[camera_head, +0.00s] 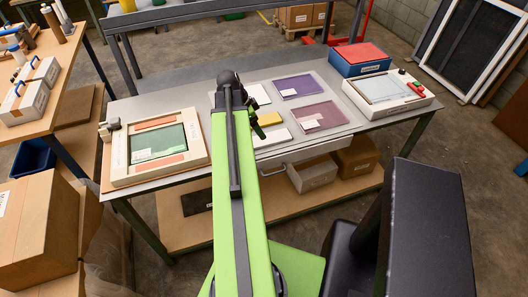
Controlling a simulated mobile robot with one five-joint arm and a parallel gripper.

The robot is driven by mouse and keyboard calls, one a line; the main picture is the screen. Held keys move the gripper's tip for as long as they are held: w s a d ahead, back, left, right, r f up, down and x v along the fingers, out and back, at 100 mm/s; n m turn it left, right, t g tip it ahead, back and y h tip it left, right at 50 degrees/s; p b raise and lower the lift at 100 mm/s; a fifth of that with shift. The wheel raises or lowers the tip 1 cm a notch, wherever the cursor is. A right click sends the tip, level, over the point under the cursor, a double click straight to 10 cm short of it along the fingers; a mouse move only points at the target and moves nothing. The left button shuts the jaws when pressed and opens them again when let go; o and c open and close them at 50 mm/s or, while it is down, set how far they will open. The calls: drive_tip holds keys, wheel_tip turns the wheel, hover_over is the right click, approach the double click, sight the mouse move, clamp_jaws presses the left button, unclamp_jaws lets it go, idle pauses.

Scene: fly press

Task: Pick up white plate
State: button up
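Two flat white pieces lie on the grey table (225,152) just right of my arm. The farther white plate (259,94) is partly hidden behind my arm. The nearer white plate (272,138) lies in front of a yellow block (270,118). I cannot tell which of the two the task means. My green arm reaches forward over the table, its dark end joint just left of the farther white plate.
Purple (299,86) and mauve (318,116) plates lie right of the white ones. A cream frame with a green panel (157,145) stands at the left. A white device (388,93) and a blue box with a red top (360,60) stand at the right.

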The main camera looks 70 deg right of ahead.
sight(277, 137)
drive_tip(key=shift+x, duration=0.85)
drive_tip(key=b+x, duration=0.3)
drive_tip(key=a+b+x, duration=0.1)
drive_tip(key=b+x, duration=0.1)
drive_tip(key=shift+s+d+f, duration=0.1)
drive_tip(key=shift+f, duration=0.15)
drive_tip(key=shift+r, duration=0.2)
drive_tip(key=c, duration=1.6)
